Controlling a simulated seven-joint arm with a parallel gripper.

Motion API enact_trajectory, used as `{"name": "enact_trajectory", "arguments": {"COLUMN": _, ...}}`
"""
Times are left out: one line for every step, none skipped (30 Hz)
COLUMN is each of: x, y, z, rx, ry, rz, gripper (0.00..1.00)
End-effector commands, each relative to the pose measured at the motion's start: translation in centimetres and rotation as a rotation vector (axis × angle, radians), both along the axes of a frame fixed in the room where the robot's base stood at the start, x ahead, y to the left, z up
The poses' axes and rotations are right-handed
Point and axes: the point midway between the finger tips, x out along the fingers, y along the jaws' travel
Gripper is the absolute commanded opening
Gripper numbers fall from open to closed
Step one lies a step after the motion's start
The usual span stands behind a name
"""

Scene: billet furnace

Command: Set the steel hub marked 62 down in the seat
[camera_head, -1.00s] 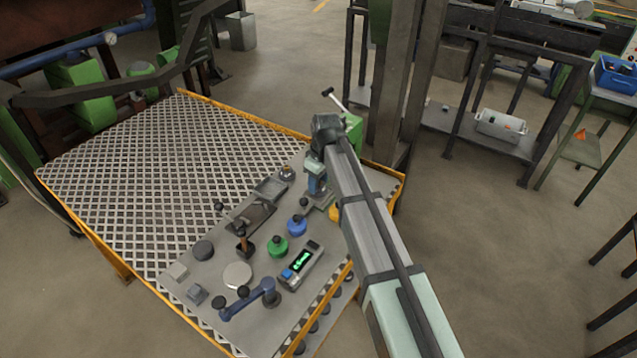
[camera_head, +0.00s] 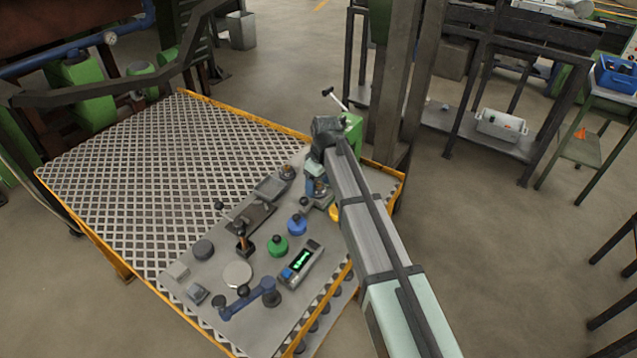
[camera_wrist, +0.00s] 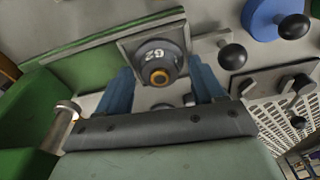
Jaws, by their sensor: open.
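The steel hub marked 62 (camera_wrist: 157,62) is a dark round piece with a bronze-coloured ring at its centre, its number upside down in the wrist view. It sits within a square grey plate, the seat (camera_wrist: 128,46), and looks level there. How deep it sits cannot be told. My gripper (camera_wrist: 163,88) is open, with one blue finger on each side of the hub and a gap visible beside it. In the head view my gripper (camera_head: 317,186) is low over the right end of the bench top, and its wrist partly hides the hub.
A blue knob (camera_head: 297,226), a green knob (camera_head: 278,246), a display box (camera_head: 301,262) and a blue lever (camera_head: 248,299) stand nearby on the bench. A green machine part (camera_wrist: 110,48) is close beside the seat. The perforated deck (camera_head: 150,170) is clear.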

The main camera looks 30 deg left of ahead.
Motion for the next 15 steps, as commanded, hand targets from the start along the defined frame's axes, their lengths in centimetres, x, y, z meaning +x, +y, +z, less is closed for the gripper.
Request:
{"name": "enact_trajectory", "arguments": {"x": 0.0, "y": 0.0, "z": 0.2, "rx": 0.0, "ry": 0.0, "rz": 0.0, "gripper": 0.68}}
{"name": "enact_trajectory", "arguments": {"x": 0.0, "y": 0.0, "z": 0.3, "rx": 0.001, "ry": 0.0, "rz": 0.0, "gripper": 0.68}}
{"name": "enact_trajectory", "arguments": {"x": 0.0, "y": 0.0, "z": 0.6, "rx": 0.001, "ry": -0.001, "rz": 0.0, "gripper": 0.68}}
{"name": "enact_trajectory", "arguments": {"x": 0.0, "y": 0.0, "z": 0.8, "rx": 0.001, "ry": -0.001, "rz": 0.0, "gripper": 0.68}}
{"name": "enact_trajectory", "arguments": {"x": 0.0, "y": -0.1, "z": 1.1, "rx": 0.001, "ry": -0.001, "rz": 0.0, "gripper": 0.68}}
{"name": "enact_trajectory", "arguments": {"x": 0.0, "y": -0.1, "z": 1.6, "rx": 0.001, "ry": -0.001, "rz": 0.0, "gripper": 0.68}}
{"name": "enact_trajectory", "arguments": {"x": 0.0, "y": -0.2, "z": 2.0, "rx": 0.001, "ry": -0.001, "rz": 0.0, "gripper": 0.68}}
{"name": "enact_trajectory", "arguments": {"x": 0.0, "y": -0.3, "z": 2.4, "rx": 0.001, "ry": -0.001, "rz": 0.0, "gripper": 0.68}}
{"name": "enact_trajectory", "arguments": {"x": 0.0, "y": -0.3, "z": 3.1, "rx": 0.002, "ry": -0.001, "rz": 0.0, "gripper": 0.68}}
{"name": "enact_trajectory", "arguments": {"x": 0.0, "y": -0.4, "z": 3.7, "rx": 0.002, "ry": -0.002, "rz": 0.0, "gripper": 0.68}}
{"name": "enact_trajectory", "arguments": {"x": 0.0, "y": -0.4, "z": 4.2, "rx": 0.002, "ry": -0.001, "rz": 0.0, "gripper": 0.68}}
{"name": "enact_trajectory", "arguments": {"x": 0.0, "y": -0.5, "z": 4.9, "rx": 0.002, "ry": -0.001, "rz": 0.0, "gripper": 0.68}}
{"name": "enact_trajectory", "arguments": {"x": 0.0, "y": -0.6, "z": 5.5, "rx": 0.002, "ry": -0.002, "rz": 0.0, "gripper": 0.68}}
{"name": "enact_trajectory", "arguments": {"x": 0.0, "y": -0.7, "z": 6.0, "rx": 0.002, "ry": -0.002, "rz": 0.0, "gripper": 0.68}}
{"name": "enact_trajectory", "arguments": {"x": 0.0, "y": -0.7, "z": 6.7, "rx": 0.002, "ry": -0.001, "rz": 0.0, "gripper": 0.68}}
